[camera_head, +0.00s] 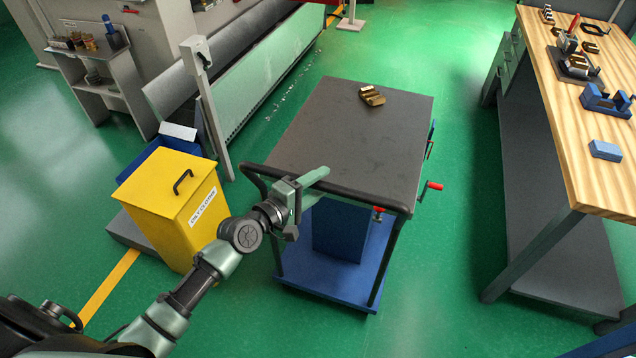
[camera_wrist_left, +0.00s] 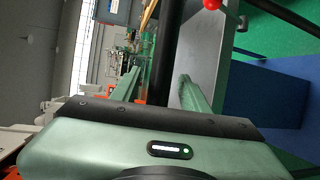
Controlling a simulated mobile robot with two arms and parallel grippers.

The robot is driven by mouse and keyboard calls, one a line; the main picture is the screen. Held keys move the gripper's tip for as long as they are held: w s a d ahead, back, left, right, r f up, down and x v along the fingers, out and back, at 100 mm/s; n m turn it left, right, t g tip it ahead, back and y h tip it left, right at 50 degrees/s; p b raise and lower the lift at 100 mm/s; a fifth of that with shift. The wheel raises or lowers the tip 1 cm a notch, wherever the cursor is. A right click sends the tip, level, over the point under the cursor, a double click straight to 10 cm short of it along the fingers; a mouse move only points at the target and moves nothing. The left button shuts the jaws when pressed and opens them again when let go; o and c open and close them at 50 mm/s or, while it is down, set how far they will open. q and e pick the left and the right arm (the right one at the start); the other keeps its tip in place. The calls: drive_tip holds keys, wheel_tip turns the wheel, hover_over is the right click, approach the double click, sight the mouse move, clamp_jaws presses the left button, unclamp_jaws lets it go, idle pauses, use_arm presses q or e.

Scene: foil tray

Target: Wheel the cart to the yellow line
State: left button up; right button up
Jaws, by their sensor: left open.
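The cart (camera_head: 350,130) has a dark grey top, a black handle bar (camera_head: 330,186) along its near edge and a blue lower shelf (camera_head: 335,275). My left gripper (camera_head: 312,186) is at the left part of this handle. In the left wrist view the black bar (camera_wrist_left: 168,55) runs between the two green fingers of my left gripper (camera_wrist_left: 158,92), which stand apart and are not closed on it. A yellow line (camera_head: 108,288) shows on the green floor at lower left, partly hidden by my arm and the yellow bin. My right gripper is out of view.
A yellow lidded bin (camera_head: 180,205) stands left of the cart, close to my left arm. A grey post (camera_head: 208,110) is behind it. A wooden workbench (camera_head: 570,125) stands at right. Brass parts (camera_head: 372,96) lie on the cart top. Green floor is clear between cart and bench.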

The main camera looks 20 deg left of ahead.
use_arm(q)
clamp_jaws()
drive_tip(key=shift+f, duration=0.1)
idle(1.2)
